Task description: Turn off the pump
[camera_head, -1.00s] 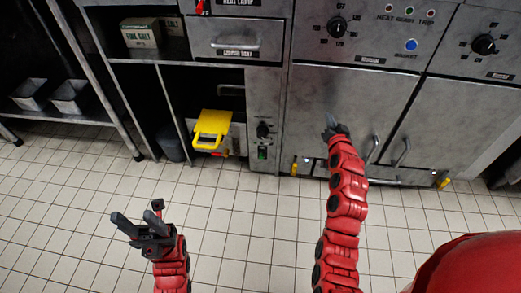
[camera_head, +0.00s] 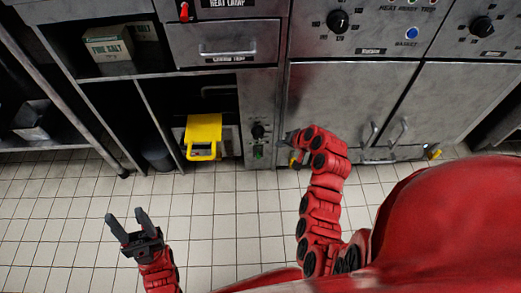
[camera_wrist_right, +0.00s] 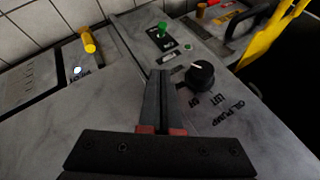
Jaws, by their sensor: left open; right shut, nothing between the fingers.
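The pump control is a black rotary knob (camera_wrist_right: 200,76) on a grey panel, with "OIL PUMP" lettering beside it in the right wrist view. Smaller position lettering next to the knob is hard to read. In the head view the knob (camera_head: 258,131) sits on the narrow panel left of the steel doors. My right gripper (camera_wrist_right: 160,76) is shut and empty, its fingertips close beside the knob, apparently not touching it. In the head view my right gripper (camera_head: 290,137) is just right of that panel. My left gripper (camera_head: 130,220) is open and empty above the floor.
A green-tipped lever (camera_wrist_right: 161,32) stands near the knob. A yellow-handled container (camera_head: 204,130) sits in the open bay left of the panel. A yellow valve handle (camera_wrist_right: 88,40) sticks out nearby. Tiled floor before the cabinets is clear.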

